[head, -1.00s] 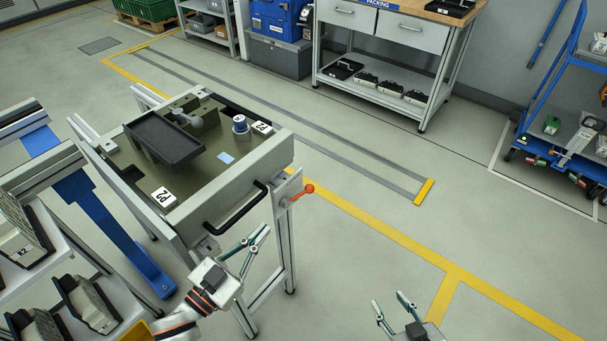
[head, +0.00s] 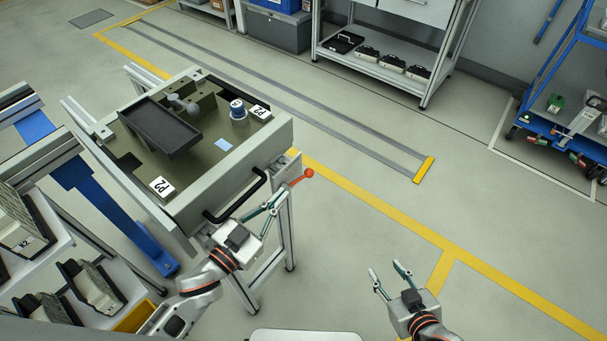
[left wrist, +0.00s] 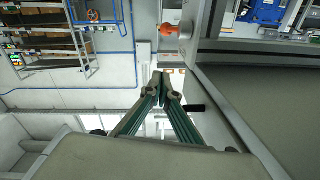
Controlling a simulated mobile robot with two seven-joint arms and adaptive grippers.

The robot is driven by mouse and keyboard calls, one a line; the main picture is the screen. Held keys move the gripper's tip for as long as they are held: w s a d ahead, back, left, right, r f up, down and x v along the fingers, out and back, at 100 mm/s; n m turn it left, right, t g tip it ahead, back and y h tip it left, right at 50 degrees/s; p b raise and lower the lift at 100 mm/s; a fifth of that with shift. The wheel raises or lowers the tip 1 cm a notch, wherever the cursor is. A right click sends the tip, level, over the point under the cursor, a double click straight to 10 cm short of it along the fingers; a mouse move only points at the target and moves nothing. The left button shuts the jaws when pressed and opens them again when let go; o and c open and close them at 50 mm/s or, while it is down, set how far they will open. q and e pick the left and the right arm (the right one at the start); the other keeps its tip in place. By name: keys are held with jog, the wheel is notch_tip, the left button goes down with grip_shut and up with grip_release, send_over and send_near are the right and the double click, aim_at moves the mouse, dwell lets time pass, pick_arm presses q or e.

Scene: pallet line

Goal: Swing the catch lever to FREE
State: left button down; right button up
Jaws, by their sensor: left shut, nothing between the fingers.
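The catch lever (head: 299,179) is a short arm with an orange-red ball knob, on the right side of the grey drawer-like tray stand, beside the black handle. It points to the right and slightly up. In the left wrist view the orange knob (left wrist: 170,30) is above the fingertips. My left gripper (head: 283,193) is shut and empty, its tips close below and left of the knob; I cannot tell whether they touch. Its fingertips meet in the left wrist view (left wrist: 161,80). My right gripper (head: 386,268) is open and empty over the floor. No FREE marking is readable.
The grey tray (head: 185,215) has a black handle (head: 238,197) at its front and holds a dark bin (head: 160,127). A rack with several parts stands at the left. The floor right of the stand is clear. A blue cart (head: 560,110) stands at far right.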

pick_arm(q)
send_over(303, 176)
jog(key=s, duration=0.3)
jog(key=shift+w+d+f+b, duration=0.1)
jog(key=shift+w+f+b, duration=0.15)
jog(key=shift+f, duration=0.35)
jog(key=shift+w+d+f+b, duration=0.1)
jog(key=shift+f+b, duration=0.2)
jog(key=shift+f, duration=0.3)
jog(key=shift+w+a+f, duration=0.1)
jog(key=shift+w+f, duration=0.1)
jog(key=shift+f, duration=0.35)
